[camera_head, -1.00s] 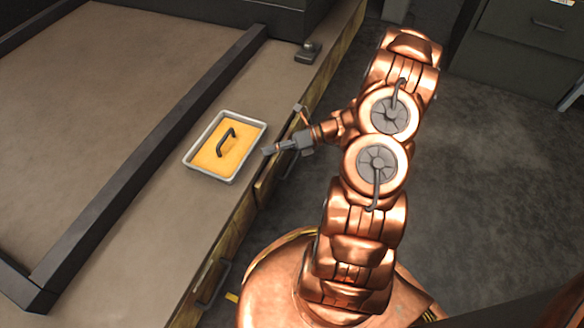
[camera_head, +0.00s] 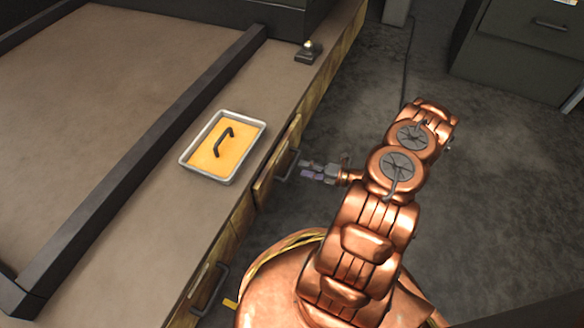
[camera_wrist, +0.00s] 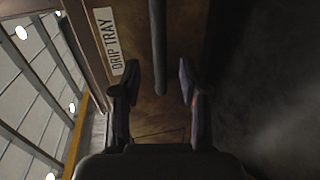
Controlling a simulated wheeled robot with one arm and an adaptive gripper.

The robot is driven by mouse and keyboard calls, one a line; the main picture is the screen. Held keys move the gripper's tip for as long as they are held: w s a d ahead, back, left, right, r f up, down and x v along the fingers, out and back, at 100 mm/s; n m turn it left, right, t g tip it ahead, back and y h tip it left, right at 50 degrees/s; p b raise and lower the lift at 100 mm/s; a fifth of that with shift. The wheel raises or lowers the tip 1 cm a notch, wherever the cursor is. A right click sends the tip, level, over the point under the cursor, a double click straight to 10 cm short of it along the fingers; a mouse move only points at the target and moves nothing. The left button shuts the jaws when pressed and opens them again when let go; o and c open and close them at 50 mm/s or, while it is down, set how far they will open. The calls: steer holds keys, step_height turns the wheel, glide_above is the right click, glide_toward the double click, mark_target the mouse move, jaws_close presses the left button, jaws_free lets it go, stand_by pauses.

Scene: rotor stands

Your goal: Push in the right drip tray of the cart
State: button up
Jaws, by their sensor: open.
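The right drip tray (camera_head: 269,179) is a wooden-fronted drawer in the cart's side, standing out a little from it. Its dark bar handle (camera_head: 290,163) faces my gripper (camera_head: 308,169), which is low beside the cart, just outside the handle. In the wrist view my gripper (camera_wrist: 158,85) is open and empty, its fingers apart. The handle (camera_wrist: 158,45) runs ahead between the fingers' lines; I cannot tell whether they touch it. A white DRIP TRAY label (camera_wrist: 110,42) is on the drawer front to the left of the handle.
On the cart top (camera_head: 125,225) stands a metal pan (camera_head: 184,158) with a yellow lid and black handle. Another drawer handle (camera_head: 210,291) is nearer on the same side. A small dark fitting (camera_head: 308,52) sits at the far edge. The floor (camera_head: 480,170) to the right is clear.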

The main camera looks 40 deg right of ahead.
mark_target(292, 165)
steer(key=shift+b+x, duration=0.95)
steer(key=shift+x, duration=1.95)
steer(key=shift+c, duration=0.4)
jaws_close()
